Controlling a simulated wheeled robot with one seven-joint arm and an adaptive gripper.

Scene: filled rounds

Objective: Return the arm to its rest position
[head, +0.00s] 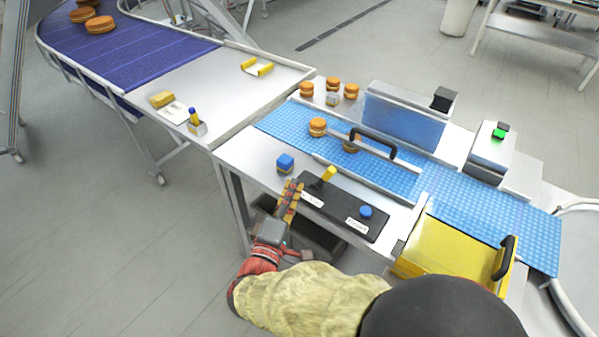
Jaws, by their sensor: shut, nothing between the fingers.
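My arm reaches up from the bottom of the head view, with a tan sleeve and a red wrist. My gripper (293,193) is shut and empty. It is over the front edge of the metal table, just left of a black control panel (340,206). The panel carries a yellow lever (327,174) and a blue knob (366,211). I cannot tell how high the fingers are above the table.
A blue belt (470,200) with round filled biscuits (318,127) runs behind the panel, under a black-handled guard (374,142). A yellow cover (450,255) is at right. A purple conveyor (130,55) is at upper left. The floor at left is clear.

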